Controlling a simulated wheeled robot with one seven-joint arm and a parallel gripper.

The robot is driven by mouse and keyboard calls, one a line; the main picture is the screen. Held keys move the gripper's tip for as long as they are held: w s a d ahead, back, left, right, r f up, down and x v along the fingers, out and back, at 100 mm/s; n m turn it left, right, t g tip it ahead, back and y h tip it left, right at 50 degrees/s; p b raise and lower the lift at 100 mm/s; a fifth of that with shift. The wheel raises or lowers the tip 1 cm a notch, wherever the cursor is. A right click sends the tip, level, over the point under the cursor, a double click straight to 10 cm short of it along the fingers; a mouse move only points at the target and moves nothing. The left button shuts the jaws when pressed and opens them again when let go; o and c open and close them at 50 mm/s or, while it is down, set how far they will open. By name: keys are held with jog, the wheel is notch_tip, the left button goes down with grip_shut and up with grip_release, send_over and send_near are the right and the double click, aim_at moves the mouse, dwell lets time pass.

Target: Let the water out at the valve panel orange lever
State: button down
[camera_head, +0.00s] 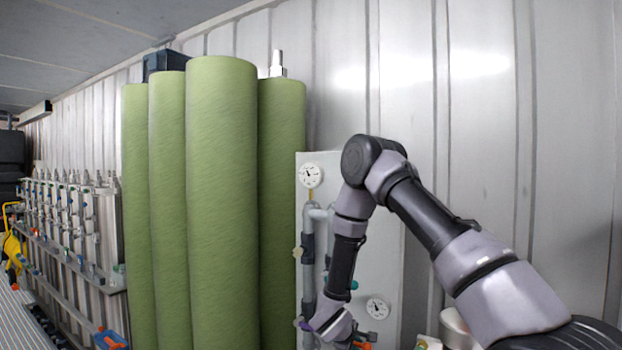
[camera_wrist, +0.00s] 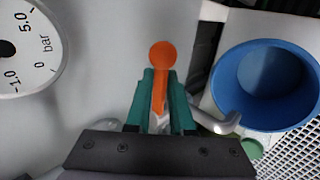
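The orange lever (camera_wrist: 160,85), with a round knob end, shows in the middle of the wrist view. My gripper (camera_wrist: 162,82) has its two teal fingers on either side of the lever's stem, and they look closed against it. The knob sticks out past the fingertips. In the head view, an orange piece (camera_head: 362,346) shows at the bottom edge beside my wrist, low on the grey valve panel (camera_head: 385,255). The lever's base and valve body are mostly hidden by my gripper.
A pressure gauge (camera_wrist: 28,48) is left of the gripper in the wrist view. A blue round container (camera_wrist: 228,85) and a grey pipe end (camera_wrist: 222,122) are close on the right. Tall green cylinders (camera_head: 222,200) stand left of the panel.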

jog(key=a+m+g+h, duration=0.1)
jog(key=a+m+g, duration=0.1)
jog(key=m, duration=0.3)
jog(key=s+a+m+g+h, duration=0.1)
jog(key=a+m+g, duration=0.1)
jog(key=m+g, duration=0.3)
jog(key=a+m+g+h, duration=0.1)
jog(key=a+m+g, duration=0.1)
jog(key=m+g, duration=0.2)
jog(key=shift+s+a+m, duration=0.2)
jog(key=shift+s+m, duration=0.1)
jog(key=shift+m, duration=0.4)
jog(key=shift+s+f, duration=0.1)
jog(key=shift+s, duration=0.05)
dwell(1.2)
